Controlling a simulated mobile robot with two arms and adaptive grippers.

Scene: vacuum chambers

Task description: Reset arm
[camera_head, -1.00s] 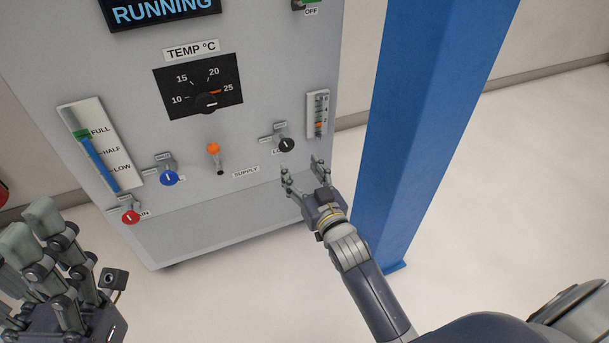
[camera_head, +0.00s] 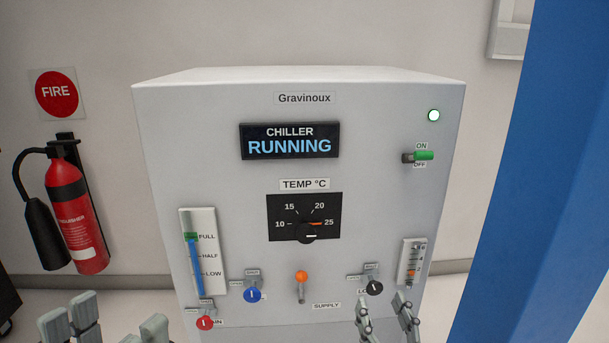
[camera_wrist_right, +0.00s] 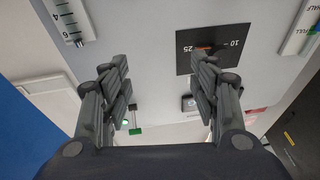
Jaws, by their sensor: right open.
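My right gripper (camera_head: 384,318) shows at the bottom of the head view, in front of the chiller's lower right part, below the black knob. Its two fingers are apart with nothing between them. The right wrist view also shows the open, empty fingers (camera_wrist_right: 162,100), with the chiller front beyond them. My left gripper (camera_head: 110,325) shows only in part at the lower left edge of the head view; the finger tops are visible and the rest is cut off.
The chiller (camera_head: 230,140) fills the middle, its display reading RUNNING, with a temperature dial (camera_head: 305,217), a green switch (camera_head: 423,156), and several knobs. A blue column (camera_head: 540,180) stands at right. A fire extinguisher (camera_head: 75,210) hangs at left.

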